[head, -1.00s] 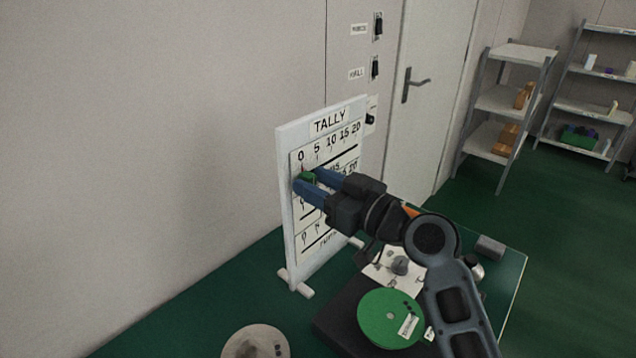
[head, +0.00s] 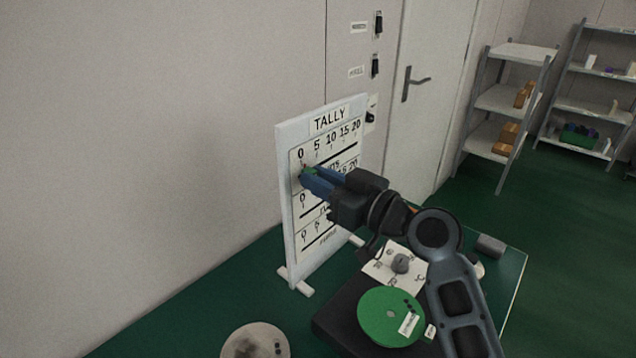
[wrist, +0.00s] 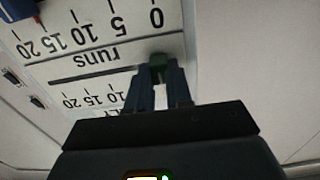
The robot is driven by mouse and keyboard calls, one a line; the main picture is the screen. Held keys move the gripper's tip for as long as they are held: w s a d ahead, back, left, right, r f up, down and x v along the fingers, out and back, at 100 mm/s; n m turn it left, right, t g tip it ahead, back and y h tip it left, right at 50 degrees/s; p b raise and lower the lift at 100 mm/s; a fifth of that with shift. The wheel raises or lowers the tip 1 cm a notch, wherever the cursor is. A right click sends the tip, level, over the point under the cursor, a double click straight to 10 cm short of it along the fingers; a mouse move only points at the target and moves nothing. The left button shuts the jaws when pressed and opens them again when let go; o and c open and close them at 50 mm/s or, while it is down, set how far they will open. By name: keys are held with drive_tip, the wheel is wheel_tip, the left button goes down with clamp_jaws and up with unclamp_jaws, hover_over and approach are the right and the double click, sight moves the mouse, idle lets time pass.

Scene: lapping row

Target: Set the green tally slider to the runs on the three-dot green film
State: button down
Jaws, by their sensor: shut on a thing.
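The white TALLY board (head: 284,190) stands upright on the table, with several printed scales running from 0 to 20. The green tally slider (head: 310,170) is near the 0 end of the upper scale, labelled runs. My gripper (head: 312,175) is shut on this slider, its blue fingers hiding part of it. In the wrist view the green slider (wrist: 158,60) shows between the fingertips near the 0, with the scale upside down. A round green film (head: 378,322) with dark dots and a white label lies on the dark block; the label's text is too small to read.
A grey disc (head: 256,341) lies at the table's front edge. A white card with a grey knob (head: 400,263) is behind the green film. Wall switches (head: 376,67), a door and shelves stand beyond the table. Green table left of the board is clear.

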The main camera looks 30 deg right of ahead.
drive_tip(key=d+b, duration=0.1)
drive_tip(key=d, duration=0.1)
drive_tip(key=w+d+b, duration=0.2)
drive_tip(key=d+b, duration=0.1)
drive_tip(key=shift+w+d+f, duration=0.2)
drive_tip(key=shift+d, duration=0.1)
drive_tip(key=shift+w+d+r, duration=0.2)
drive_tip(key=shift+d, duration=0.4)
drive_tip(key=c, duration=1)
unclamp_jaws()
drive_tip(key=b, duration=0.2)
approach(331, 157)
drive_tip(key=shift+v, duration=0.85)
